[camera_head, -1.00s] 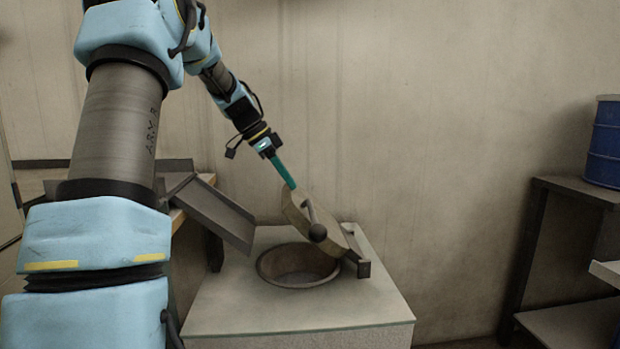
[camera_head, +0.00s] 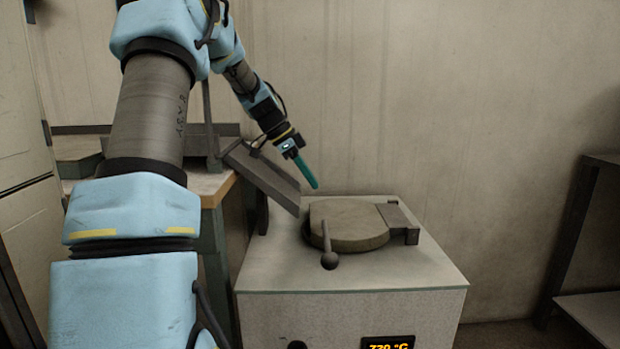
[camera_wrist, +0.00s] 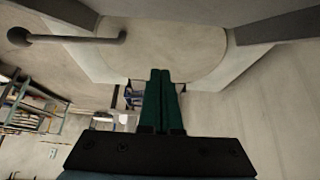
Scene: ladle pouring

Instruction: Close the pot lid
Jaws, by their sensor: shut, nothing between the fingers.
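The round grey pot lid (camera_head: 350,226) lies flat over the pot opening on top of the box-shaped furnace (camera_head: 270,268). Its ball-ended handle (camera_head: 329,258) points toward the front, and its hinge block (camera_head: 405,222) is at the right. The pot opening is hidden under the lid. My gripper (camera_head: 315,185) has green fingers, shut and empty, above and behind the lid's left part, apart from it. In the wrist view the shut green fingers (camera_wrist: 160,80) point toward the lid (camera_wrist: 165,45), with the handle (camera_wrist: 70,38) at upper left.
A grey sloped chute (camera_head: 262,177) stands close to the left of my gripper, beside a wood-edged bench (camera_head: 215,190). A dark shelf rack (camera_head: 570,235) stands at the right. A temperature display (camera_head: 388,344) is on the furnace front. The wall behind is bare.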

